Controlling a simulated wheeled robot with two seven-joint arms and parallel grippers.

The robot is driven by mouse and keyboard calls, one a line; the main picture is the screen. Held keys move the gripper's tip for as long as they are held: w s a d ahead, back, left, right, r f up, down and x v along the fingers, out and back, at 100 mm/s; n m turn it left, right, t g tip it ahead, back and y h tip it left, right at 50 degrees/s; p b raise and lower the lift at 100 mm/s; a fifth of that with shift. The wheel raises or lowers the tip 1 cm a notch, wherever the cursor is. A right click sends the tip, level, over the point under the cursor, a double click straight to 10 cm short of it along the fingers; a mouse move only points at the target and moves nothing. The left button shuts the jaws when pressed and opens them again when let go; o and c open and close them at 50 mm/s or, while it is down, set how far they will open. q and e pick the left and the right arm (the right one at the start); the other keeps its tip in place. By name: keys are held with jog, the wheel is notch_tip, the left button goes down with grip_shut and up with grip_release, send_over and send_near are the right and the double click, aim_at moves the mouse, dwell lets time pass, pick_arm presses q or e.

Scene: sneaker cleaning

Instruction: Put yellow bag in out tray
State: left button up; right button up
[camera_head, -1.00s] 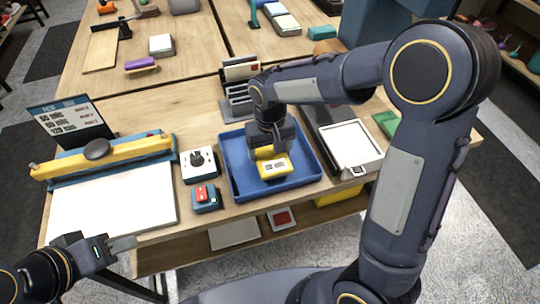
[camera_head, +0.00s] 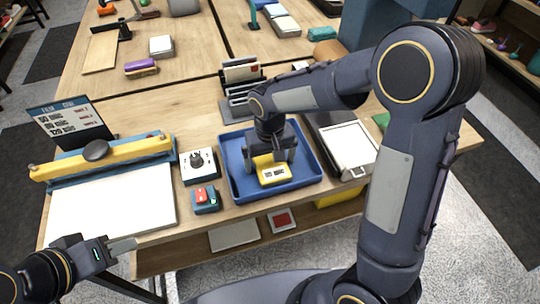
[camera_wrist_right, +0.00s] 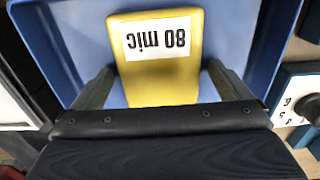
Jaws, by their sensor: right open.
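The yellow bag (camera_head: 272,173), with a white label, lies in the blue tray (camera_head: 232,187) on the table. In the right wrist view the yellow bag (camera_wrist_right: 157,80) shows "80 mic" upside down on its label, with the tray's blue floor (camera_wrist_right: 85,45) around it. My right gripper (camera_head: 270,160) is over the tray at the bag. Its fingers (camera_wrist_right: 157,88) stand apart on either side of the bag, with gaps between. My left gripper (camera_head: 122,245) is at the lower left, away from the tray; its jaw state is unclear.
A yellow-and-blue sealer (camera_head: 100,170) with a white board stands left of the tray. A dial box (camera_head: 199,165) and a red-and-teal device (camera_head: 205,198) sit beside the tray. A black rack (camera_head: 240,85) is behind it, and a black-and-white device (camera_head: 348,150) is to its right.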

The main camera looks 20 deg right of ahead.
aim_at(270, 161)
notch_tip(270, 161, up, 12)
jog(key=s+d+m+t+y, duration=0.1)
jog(key=s+d, duration=0.3)
jog(key=s, duration=0.6)
jog(key=s+d+m+t+y, duration=0.1)
jog(key=s+d+t+y, duration=0.1)
jog(key=s, duration=0.8)
jog(key=shift+d+r+t+y+p, duration=0.2)
jog(key=shift+d+t+y+p, duration=0.2)
jog(key=shift+d+t, duration=0.7)
jog(key=shift+a, duration=0.25)
